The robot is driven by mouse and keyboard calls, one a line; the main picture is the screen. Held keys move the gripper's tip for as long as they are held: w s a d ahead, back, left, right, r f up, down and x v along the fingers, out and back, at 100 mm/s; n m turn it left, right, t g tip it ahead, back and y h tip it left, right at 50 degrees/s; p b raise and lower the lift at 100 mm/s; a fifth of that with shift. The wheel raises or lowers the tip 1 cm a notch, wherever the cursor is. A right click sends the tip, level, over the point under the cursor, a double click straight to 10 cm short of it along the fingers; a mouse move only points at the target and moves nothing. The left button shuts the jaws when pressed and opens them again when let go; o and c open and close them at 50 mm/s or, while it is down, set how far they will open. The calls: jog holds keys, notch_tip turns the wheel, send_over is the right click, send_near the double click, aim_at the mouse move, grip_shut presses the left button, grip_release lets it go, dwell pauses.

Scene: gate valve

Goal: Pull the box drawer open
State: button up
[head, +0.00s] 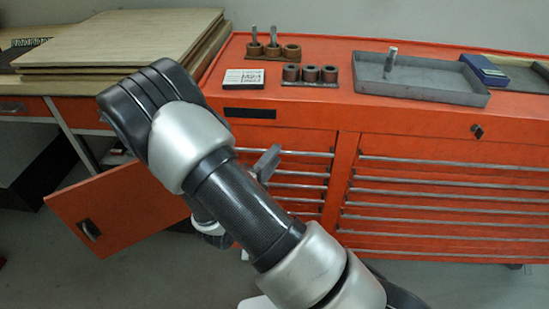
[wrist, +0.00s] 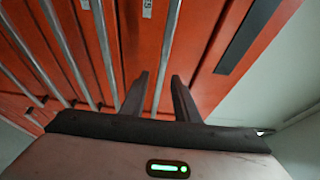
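The orange tool cabinet (head: 400,123) has stacked drawers with long silver handle rails, all looking shut. Which one is the box drawer I cannot tell. The top left rail (head: 308,153) is close to a grey part of my gripper (head: 267,162), mostly hidden behind my arm. In the wrist view my gripper (wrist: 159,76) is open, its two dark fingers apart and pointing at the orange drawer fronts. A silver rail (wrist: 168,48) runs into the gap between the fingers. Whether they touch it I cannot tell.
An orange door (head: 125,210) hangs open at left. On the cabinet top are a grey tray (head: 425,91), ring-shaped parts (head: 310,74), a small white box (head: 244,78) and a blue box (head: 484,69). Wooden boards (head: 120,40) lie on the bench at left.

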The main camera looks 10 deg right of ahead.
jog(key=shift+w+d, duration=0.4)
jog(key=shift+w, duration=0.1)
grip_shut()
